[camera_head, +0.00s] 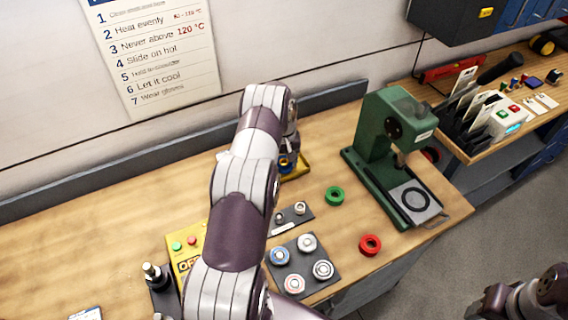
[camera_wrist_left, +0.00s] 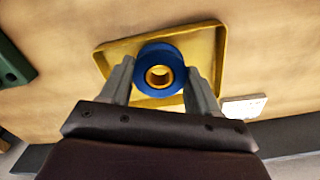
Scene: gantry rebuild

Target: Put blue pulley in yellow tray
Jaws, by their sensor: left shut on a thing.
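The blue pulley (camera_wrist_left: 140,70) has a yellow hub and sits between the two fingers of my left gripper (camera_wrist_left: 160,82), which is shut on it. In the left wrist view the pulley is over the yellow tray (camera_wrist_left: 208,38); I cannot tell whether it touches the tray floor. In the head view the left gripper (camera_head: 287,150) is at the back of the bench, with the blue pulley (camera_head: 286,167) below it and the yellow tray (camera_head: 302,168) partly hidden by my arm. My right arm shows at the lower right, its gripper out of view.
A green pulley (camera_head: 335,196) and a red pulley (camera_head: 370,245) lie on the bench. A green press (camera_head: 385,140) stands to the right. A dark plate with several bearings (camera_head: 322,270) and a yellow box with buttons (camera_head: 186,262) are nearer. Bare wood lies at left.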

